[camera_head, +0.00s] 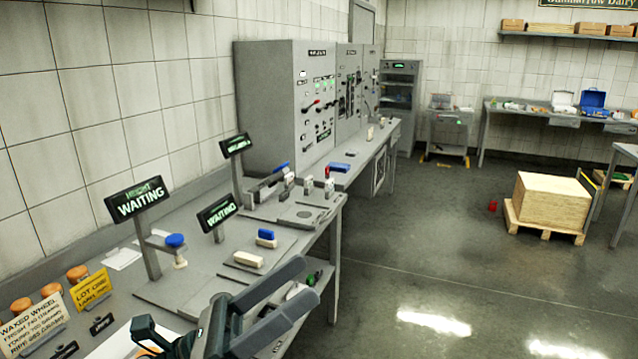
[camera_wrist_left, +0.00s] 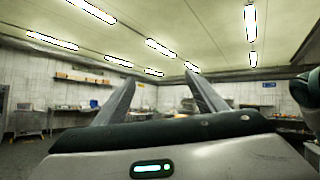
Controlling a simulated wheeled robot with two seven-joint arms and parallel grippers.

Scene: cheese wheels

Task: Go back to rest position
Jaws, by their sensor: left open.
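My left gripper (camera_head: 305,282) reaches in at the bottom middle of the head view, over the front edge of the grey bench (camera_head: 180,255). Its two fingers are apart with nothing between them. In the left wrist view the open fingers (camera_wrist_left: 160,82) point towards the far wall and ceiling lights. Several small orange cheese wheels (camera_head: 78,273) stand at the left back of the bench, behind a yellow lot card (camera_head: 90,289). My right gripper is not seen.
Signs reading WAITING (camera_head: 139,200) stand on the bench, near a blue-topped stamp (camera_head: 175,241) and a blue-and-white block (camera_head: 266,238). Grey control cabinets (camera_head: 285,105) rise behind. A wooden crate (camera_head: 552,200) sits on a pallet at right. The middle floor is clear.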

